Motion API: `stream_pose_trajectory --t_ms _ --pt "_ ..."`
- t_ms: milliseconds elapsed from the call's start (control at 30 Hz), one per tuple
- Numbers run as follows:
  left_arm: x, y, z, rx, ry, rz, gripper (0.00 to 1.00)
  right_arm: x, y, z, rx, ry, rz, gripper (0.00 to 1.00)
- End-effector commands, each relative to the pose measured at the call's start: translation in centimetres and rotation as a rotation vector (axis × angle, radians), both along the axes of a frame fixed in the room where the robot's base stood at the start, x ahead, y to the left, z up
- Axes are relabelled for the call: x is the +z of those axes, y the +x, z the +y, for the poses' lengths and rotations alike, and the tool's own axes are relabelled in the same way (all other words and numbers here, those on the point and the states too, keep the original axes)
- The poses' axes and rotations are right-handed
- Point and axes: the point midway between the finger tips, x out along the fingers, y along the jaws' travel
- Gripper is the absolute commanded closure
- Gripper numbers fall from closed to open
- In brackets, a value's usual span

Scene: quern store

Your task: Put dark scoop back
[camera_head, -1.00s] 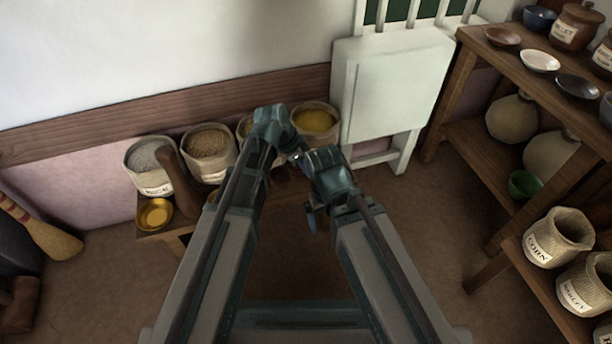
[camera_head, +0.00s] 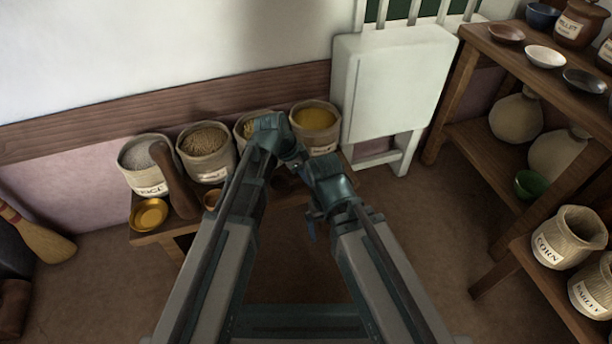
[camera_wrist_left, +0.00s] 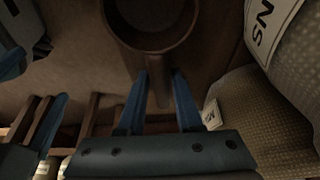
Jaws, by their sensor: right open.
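A dark brown scoop (camera_wrist_left: 152,40) with a round bowl shows at the top of the left wrist view, its bowl opening facing the camera. Its short handle (camera_wrist_left: 160,92) points toward my left gripper (camera_wrist_left: 160,90). The two blue fingers lie on either side of the handle; whether they press on it I cannot tell. In the head view my left arm hides its own gripper; a dark shape (camera_head: 287,183) on the bench may be the scoop. My right gripper (camera_head: 311,226) is open, its fingers small and low beside the arm, apart from the bench.
A low bench (camera_head: 143,238) holds several grain sacks (camera_head: 207,167), a yellow bowl (camera_head: 150,214) and a tall brown wooden piece (camera_head: 174,180). A white folded panel (camera_head: 390,90) stands behind. Shelves (camera_head: 465,170) with bowls and sacks stand at right. Floor between is clear.

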Motion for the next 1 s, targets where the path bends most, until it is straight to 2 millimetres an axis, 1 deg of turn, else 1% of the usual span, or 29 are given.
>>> stream_pose_trajectory --t_ms 33,100,400,567,767,1000 --pt "0.0 0.0 0.0 0.000 0.000 0.000 0.55 0.0 0.0 0.0 0.000 0.000 0.000 0.00" --pt "0.0 0.0 0.0 0.000 0.000 0.000 0.43 0.0 0.0 0.0 0.000 0.000 0.000 0.00" --pt "0.1 0.0 0.0 0.000 0.000 0.000 0.43 0.1 0.0 0.0 0.000 0.000 0.000 0.00" --pt "0.6 0.0 0.0 0.000 0.000 0.000 0.43 0.6 0.0 0.0 0.000 0.000 0.000 0.00" --pt "2.4 -0.2 0.6 0.001 0.000 0.000 0.43 2.4 0.0 0.0 0.000 0.000 0.000 0.00" --pt "5.9 -0.7 1.9 0.001 0.000 0.000 0.43 5.9 0.0 0.0 0.000 -0.001 0.002 0.00"
